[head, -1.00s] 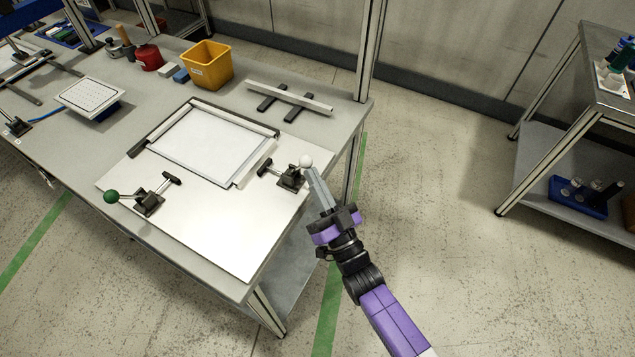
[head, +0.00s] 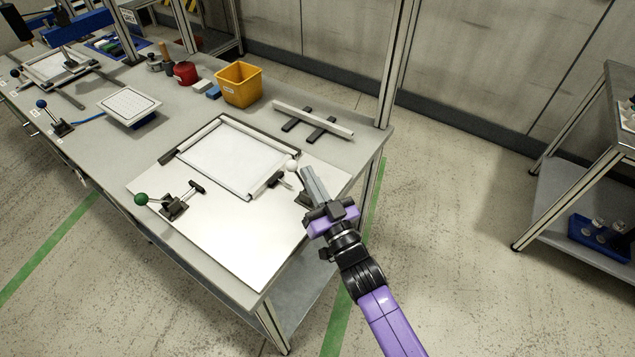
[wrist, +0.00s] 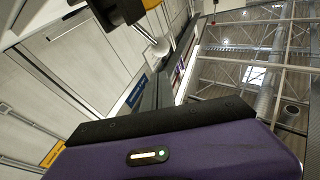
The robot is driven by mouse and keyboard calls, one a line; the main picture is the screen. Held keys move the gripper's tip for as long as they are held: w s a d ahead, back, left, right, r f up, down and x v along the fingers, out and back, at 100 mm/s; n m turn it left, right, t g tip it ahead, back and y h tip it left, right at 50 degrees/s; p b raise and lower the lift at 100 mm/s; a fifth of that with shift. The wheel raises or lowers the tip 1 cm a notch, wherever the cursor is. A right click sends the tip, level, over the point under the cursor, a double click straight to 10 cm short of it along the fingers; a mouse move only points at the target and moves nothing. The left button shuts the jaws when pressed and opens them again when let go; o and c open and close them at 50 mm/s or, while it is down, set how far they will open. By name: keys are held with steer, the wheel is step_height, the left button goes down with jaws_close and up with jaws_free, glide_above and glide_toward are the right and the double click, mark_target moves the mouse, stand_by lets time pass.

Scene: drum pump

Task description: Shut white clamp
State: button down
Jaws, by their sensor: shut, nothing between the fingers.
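The white clamp is at the right edge of the white board, its white knob (head: 291,165) raised beside the frame. Its black pressing arm (head: 275,180) points toward the frame's right side. Its base is largely hidden behind my gripper. My gripper (head: 306,171) is shut and empty, its fingertips just right of the knob; I cannot tell if they touch it. In the wrist view, a pale ball (wrist: 158,53), seemingly the knob, shows close by the fingers (wrist: 168,88). The frame (head: 228,157) lies flat on the board.
A green-knobbed clamp (head: 172,204) stands at the board's left. A bar on two black feet (head: 313,119) and a yellow bin (head: 239,84) are behind the frame. A table post (head: 402,65) rises at the back right corner. The board's front (head: 235,245) is clear.

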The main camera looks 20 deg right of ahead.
steer(key=shift+w+a+b, duration=0.55)
steer(key=shift+w+b, duration=0.25)
steer(key=shift+b, duration=0.1)
steer(key=shift+w+a+b, duration=0.55)
steer(key=shift+w+b, duration=0.2)
steer(key=shift+b, duration=0.15)
steer(key=shift+r, duration=0.1)
